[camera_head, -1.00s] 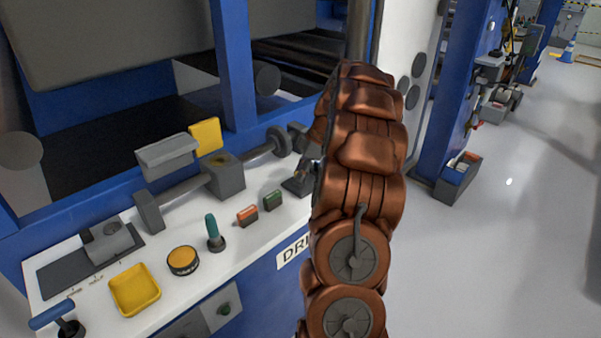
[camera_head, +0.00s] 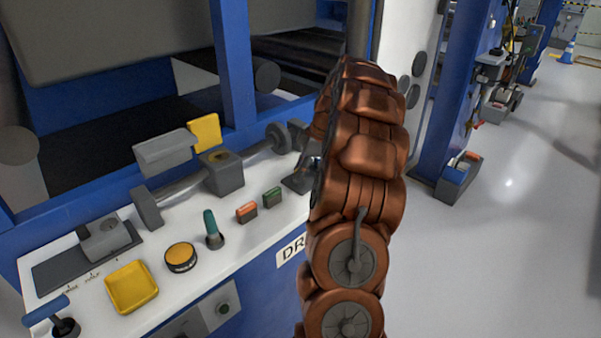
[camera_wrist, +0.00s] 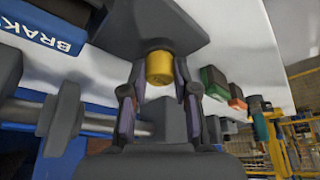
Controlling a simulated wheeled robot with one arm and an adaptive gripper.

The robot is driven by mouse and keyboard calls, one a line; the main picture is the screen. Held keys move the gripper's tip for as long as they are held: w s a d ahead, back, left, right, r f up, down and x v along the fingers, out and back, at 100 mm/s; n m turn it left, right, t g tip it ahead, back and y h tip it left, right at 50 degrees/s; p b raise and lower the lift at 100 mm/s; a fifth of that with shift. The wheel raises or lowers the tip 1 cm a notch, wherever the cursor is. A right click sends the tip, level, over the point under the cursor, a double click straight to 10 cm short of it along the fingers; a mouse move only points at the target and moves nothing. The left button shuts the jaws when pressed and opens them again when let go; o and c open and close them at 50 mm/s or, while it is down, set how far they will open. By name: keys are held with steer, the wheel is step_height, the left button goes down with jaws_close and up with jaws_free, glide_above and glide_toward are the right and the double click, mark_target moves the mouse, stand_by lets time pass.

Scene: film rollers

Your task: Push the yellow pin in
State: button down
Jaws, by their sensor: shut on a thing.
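The yellow pin (camera_wrist: 159,68) is a short yellow cylinder in the upper middle of the wrist view. It sticks out of a dark grey housing (camera_wrist: 145,25). My gripper (camera_wrist: 159,88) has its two fingers on either side of the pin and is shut on it. How deep the pin sits in the housing is hidden. In the head view my copper-coloured arm hides the pin and most of the gripper. A dark grey part (camera_head: 298,181) shows just left of my arm.
The white panel (camera_head: 235,258) carries a green button block (camera_head: 272,197), an orange one (camera_head: 246,212), a teal lever (camera_head: 210,226), a yellow-topped knob (camera_head: 181,257) and a yellow tray (camera_head: 131,286). A grey shaft (camera_head: 258,150) runs behind them. Open floor (camera_head: 500,230) lies right.

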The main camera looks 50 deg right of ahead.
steer(key=c, duration=0.9)
jaws_free()
steer(key=shift+r, duration=0.1)
steer(key=v, duration=1.2)
